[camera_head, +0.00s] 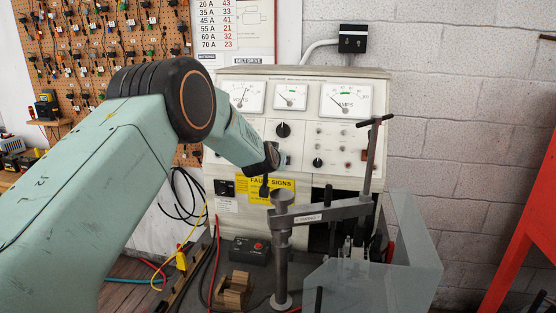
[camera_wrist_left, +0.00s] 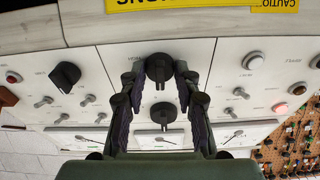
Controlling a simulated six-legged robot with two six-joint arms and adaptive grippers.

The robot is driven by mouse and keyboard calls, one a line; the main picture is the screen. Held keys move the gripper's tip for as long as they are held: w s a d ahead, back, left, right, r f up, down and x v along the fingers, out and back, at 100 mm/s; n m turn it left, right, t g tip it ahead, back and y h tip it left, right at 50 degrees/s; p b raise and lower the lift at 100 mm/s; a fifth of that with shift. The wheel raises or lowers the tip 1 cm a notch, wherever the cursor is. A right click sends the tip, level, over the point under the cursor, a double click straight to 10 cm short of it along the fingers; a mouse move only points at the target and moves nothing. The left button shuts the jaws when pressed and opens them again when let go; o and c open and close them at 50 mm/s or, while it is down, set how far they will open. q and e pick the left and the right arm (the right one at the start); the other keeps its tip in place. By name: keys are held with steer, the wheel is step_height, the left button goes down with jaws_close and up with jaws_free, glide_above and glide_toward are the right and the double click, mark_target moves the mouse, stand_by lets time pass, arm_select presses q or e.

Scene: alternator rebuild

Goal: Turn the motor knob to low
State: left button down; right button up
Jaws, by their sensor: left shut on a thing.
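The wrist view looks at the white test panel upside down. The motor knob (camera_wrist_left: 158,68), black and round with a grip bar, sits just above the yellow sign on the panel. My left gripper (camera_wrist_left: 158,78) has its two dark fingers on either side of this knob and is shut on it. The knob's printed label is only partly legible. In the head view my left gripper (camera_head: 270,165) is at the panel front and hides this knob. My right gripper is in neither view.
Other black knobs are close: an upper one (camera_head: 283,130) and one to the right (camera_head: 318,162). Small toggle switches (camera_wrist_left: 87,99) flank the held knob. A grey metal clamp stand (camera_head: 282,240) rises in front of the panel, near my gripper. A clear guard (camera_head: 415,230) stands at right.

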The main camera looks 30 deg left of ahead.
arm_select(q)
steer(key=m+p, duration=0.2)
steer(key=m, duration=0.4)
steer(key=shift+r+h, duration=0.15)
steer(key=shift+h, duration=0.15)
steer(key=m+p, duration=0.1)
steer(key=m, duration=0.2)
steer(key=shift+h, duration=0.3)
steer(key=shift+m, duration=1.4)
steer(key=c, duration=1.3)
jaws_free()
steer(key=shift+c, duration=0.2)
steer(key=o, duration=0.4)
steer(key=shift+s, duration=0.15)
steer(key=shift+c, duration=0.2)
